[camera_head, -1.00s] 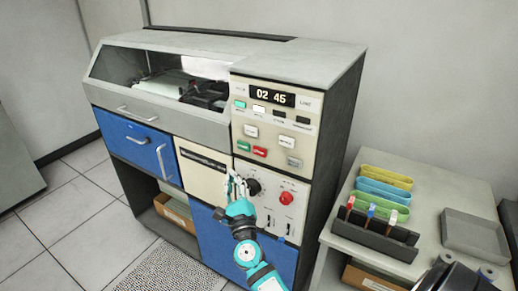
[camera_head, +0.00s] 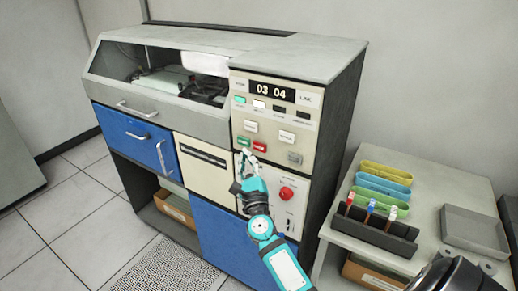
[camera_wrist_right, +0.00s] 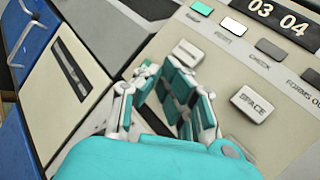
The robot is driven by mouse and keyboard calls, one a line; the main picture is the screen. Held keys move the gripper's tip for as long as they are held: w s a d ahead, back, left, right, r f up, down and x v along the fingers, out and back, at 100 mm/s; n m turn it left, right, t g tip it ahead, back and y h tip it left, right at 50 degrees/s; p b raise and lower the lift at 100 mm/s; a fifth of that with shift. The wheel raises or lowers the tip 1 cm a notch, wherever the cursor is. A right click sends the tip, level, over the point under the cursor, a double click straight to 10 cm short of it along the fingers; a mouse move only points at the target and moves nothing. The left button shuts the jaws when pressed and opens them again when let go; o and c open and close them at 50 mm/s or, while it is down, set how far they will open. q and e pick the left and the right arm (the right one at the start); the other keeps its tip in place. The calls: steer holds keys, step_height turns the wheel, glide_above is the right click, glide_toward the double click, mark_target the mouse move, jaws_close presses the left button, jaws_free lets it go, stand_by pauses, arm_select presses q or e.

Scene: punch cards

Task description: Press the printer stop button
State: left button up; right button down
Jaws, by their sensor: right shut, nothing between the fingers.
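The printer (camera_head: 325,62) is a grey and blue cabinet with a cream control panel. Its red button (camera_head: 260,146) sits on the panel beside a green button (camera_head: 244,141); both labels are too small to read. My right gripper (camera_head: 246,158) is shut and empty, its fingertips just below the green and red buttons; I cannot tell whether they touch the panel. In the right wrist view the shut fingers (camera_wrist_right: 172,88) hide the red and green buttons. A pale button (camera_wrist_right: 187,53) and the SPACE button (camera_wrist_right: 255,103) show there. My left gripper is out of view.
A red knob (camera_head: 287,193) is on the lower panel. The display (camera_head: 272,92) reads 03 04. A side table (camera_head: 440,190) on the right holds coloured trays (camera_head: 385,172), a dark rack (camera_head: 370,232) and a grey tray (camera_head: 475,230).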

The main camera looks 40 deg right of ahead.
steer(key=shift+w+d+b, duration=0.15)
steer(key=shift+w+d, duration=0.2)
steer(key=shift+d, duration=0.4)
steer(key=shift+w+d+b, duration=0.15)
steer(key=shift+w+d, duration=0.15)
steer(key=shift+d, duration=0.45)
steer(key=shift+d, duration=0.15)
steer(key=shift+w+d, duration=0.15)
steer(key=shift+d, duration=0.1)
steer(key=shift+w+d, duration=0.15)
steer(key=shift+d, duration=0.25)
stand_by(1.0)
steer(key=shift+a, duration=0.1)
steer(key=shift+s+a, duration=0.35)
steer(key=shift+a, duration=0.35)
steer(key=a, duration=0.1)
steer(key=s+a, duration=0.1)
steer(key=a, duration=0.1)
steer(key=s+a, duration=0.1)
steer(key=shift+a, duration=0.3)
